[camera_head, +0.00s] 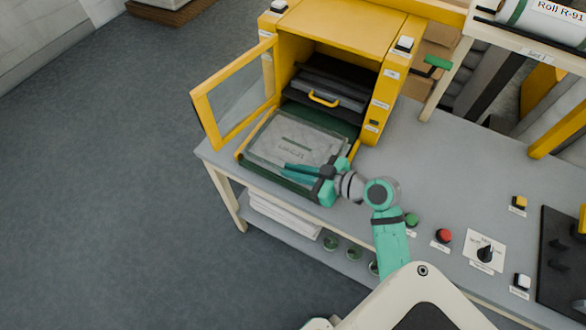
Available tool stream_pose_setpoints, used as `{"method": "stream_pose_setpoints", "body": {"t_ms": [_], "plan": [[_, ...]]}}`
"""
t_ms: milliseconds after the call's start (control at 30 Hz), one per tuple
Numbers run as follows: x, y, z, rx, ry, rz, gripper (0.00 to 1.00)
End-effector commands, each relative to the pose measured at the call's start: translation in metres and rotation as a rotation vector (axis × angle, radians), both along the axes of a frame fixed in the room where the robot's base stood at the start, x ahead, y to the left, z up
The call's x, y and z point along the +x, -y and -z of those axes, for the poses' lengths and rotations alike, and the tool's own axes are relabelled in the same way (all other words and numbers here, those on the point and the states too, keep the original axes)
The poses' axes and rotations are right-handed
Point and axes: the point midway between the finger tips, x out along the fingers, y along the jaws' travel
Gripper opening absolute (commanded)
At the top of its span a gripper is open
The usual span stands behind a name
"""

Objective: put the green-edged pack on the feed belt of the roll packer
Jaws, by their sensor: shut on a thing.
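A flat grey pack (285,138) with a printed label lies over the dark green feed belt (342,127) in front of the yellow roll packer (345,25). A thin green line shows along the pack's edge. My gripper (290,172) is at the pack's near right edge, its teal fingers shut on it. Whether the pack rests fully on the belt or is held just above it, I cannot tell. The fingers hide part of the near edge.
The packer's yellow-framed glass door (235,92) stands open at the left. A dark drawer with a yellow handle (323,98) is inside. Green and red (444,236) buttons sit on the grey bench (470,190) to the right. White sheets lie on the shelf below.

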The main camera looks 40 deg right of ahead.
Motion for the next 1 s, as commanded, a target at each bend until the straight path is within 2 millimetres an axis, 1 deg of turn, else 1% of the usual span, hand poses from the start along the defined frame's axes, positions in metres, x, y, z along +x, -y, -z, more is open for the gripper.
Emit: {"method": "stream_pose_setpoints", "body": {"t_ms": [67, 100, 133, 167, 467, 633, 1000], "plan": [[0.0, 0.0, 0.0, 0.0, 0.001, 0.0, 0.0], [0.0, 0.0, 0.0, 0.0, 0.0, 0.0, 0.18], [0.0, 0.0, 0.0, 0.0, 0.0, 0.0, 0.25], [0.0, 0.0, 0.0, 0.0, 0.0, 0.0, 0.28], [0.0, 0.0, -0.001, -0.001, 0.0, 0.0, 0.28], [-0.001, 0.001, -0.015, -0.003, 0.001, 0.0, 0.28], [-0.066, 0.029, -0.042, -0.002, 0.0, 0.005, 0.28]]}}
